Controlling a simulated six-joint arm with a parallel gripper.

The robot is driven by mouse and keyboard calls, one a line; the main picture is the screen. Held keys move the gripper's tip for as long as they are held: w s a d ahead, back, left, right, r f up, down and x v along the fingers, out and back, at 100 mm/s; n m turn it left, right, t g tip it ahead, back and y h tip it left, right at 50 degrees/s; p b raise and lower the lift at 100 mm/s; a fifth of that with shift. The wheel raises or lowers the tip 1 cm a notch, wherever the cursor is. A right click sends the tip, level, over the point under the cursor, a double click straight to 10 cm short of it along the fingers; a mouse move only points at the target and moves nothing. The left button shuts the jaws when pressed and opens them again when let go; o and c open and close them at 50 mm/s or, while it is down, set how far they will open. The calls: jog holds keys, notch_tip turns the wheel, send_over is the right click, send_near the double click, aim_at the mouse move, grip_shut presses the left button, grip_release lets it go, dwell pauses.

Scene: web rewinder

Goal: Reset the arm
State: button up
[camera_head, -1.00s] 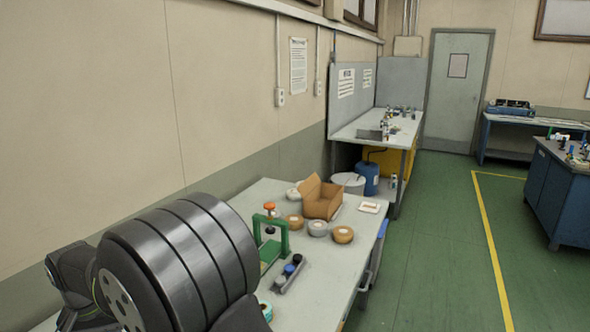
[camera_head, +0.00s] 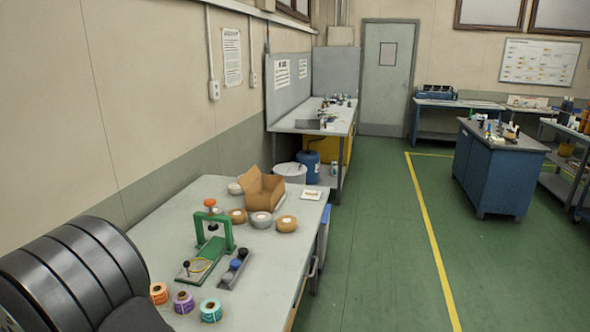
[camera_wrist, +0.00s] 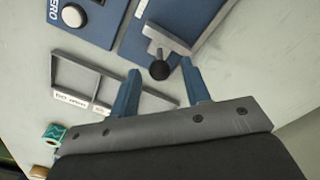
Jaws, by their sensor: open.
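My gripper (camera_wrist: 160,66) shows in the wrist view, with two blue fingers spread apart and nothing held between them. A black ball knob (camera_wrist: 159,70) on a grey bracket appears in the gap between the fingertips. I see no contact, but cannot judge its depth. Blue panels (camera_wrist: 90,20) lie beyond, one with a white round button (camera_wrist: 73,15). A grey tray (camera_wrist: 72,72) with white labels is left of the fingers. My gripper is out of the head view.
The workbench (camera_head: 170,215) holds a green press (camera_head: 222,232), a cardboard box (camera_head: 262,190), a grey strip with dark knobs (camera_head: 235,268) and several tape rolls, including a teal one (camera_head: 211,310). A large dark banded cylinder (camera_head: 70,275) fills the lower left.

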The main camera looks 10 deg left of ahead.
jog(key=shift+w+r, duration=0.3)
jog(key=shift+r, duration=0.15)
notch_tip(320, 180, up, 16)
notch_tip(320, 180, down, 17)
jog(key=shift+f, duration=0.15)
jog(key=s, duration=0.8)
jog(key=shift+s+r, duration=0.2)
jog(key=shift+s, duration=0.15)
notch_tip(320, 180, up, 20)
jog(key=s+n, duration=0.1)
jog(key=n, duration=0.6)
jog(key=shift+s+n, duration=0.2)
jog(key=shift+n, duration=0.2)
